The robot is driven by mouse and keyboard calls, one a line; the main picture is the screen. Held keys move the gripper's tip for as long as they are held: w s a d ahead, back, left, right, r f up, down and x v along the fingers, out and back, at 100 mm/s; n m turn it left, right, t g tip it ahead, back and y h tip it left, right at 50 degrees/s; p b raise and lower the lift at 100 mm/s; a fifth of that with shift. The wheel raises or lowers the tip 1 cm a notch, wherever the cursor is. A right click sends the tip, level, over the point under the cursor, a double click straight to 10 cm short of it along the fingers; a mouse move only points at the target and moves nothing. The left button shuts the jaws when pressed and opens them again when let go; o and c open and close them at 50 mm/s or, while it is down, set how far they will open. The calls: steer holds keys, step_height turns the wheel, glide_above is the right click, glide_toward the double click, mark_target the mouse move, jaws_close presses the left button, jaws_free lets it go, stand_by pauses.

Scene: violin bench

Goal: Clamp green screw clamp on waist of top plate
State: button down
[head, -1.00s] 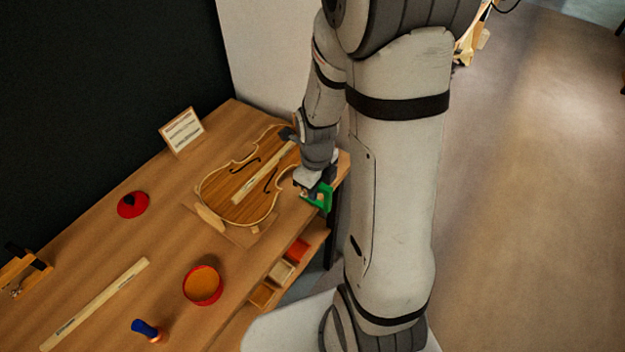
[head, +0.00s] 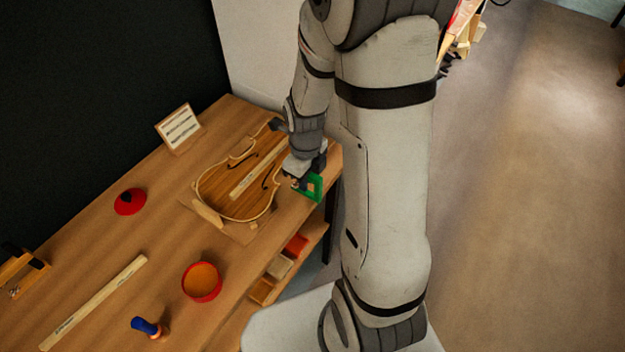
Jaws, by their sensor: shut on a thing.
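The violin body with its top plate (head: 232,196) lies on the bench, with a pale wooden strip (head: 258,172) along its middle. My gripper (head: 300,180) is shut on the green screw clamp (head: 314,187) at the right edge of the violin, near the waist. The clamp's green frame points right, toward the bench edge. My wrist and fingers cover the waist edge and part of the clamp, so I cannot tell whether the clamp touches the plate.
A red round tin (head: 201,282), a blue-handled tool (head: 145,327), a long wooden stick (head: 95,302) and a red-based object (head: 130,201) stand or lie on the bench (head: 95,250). A framed card (head: 179,128) stands behind. Small open bins (head: 281,266) sit below the front edge.

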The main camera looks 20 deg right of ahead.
mark_target(277, 171)
steer(key=shift+w+a, duration=0.55)
steer(key=shift+w, duration=0.2)
steer(key=shift+w+a, duration=0.55)
steer(key=shift+w, duration=0.15)
stand_by(1.0)
steer(key=shift+w+a, duration=0.85)
steer(key=shift+w, duration=0.3)
steer(key=shift+w+a, duration=0.8)
steer(key=shift+w, duration=0.3)
steer(key=c, duration=1.3)
jaws_free()
step_height(277, 171, up, 8)
steer(key=shift+f, duration=0.1)
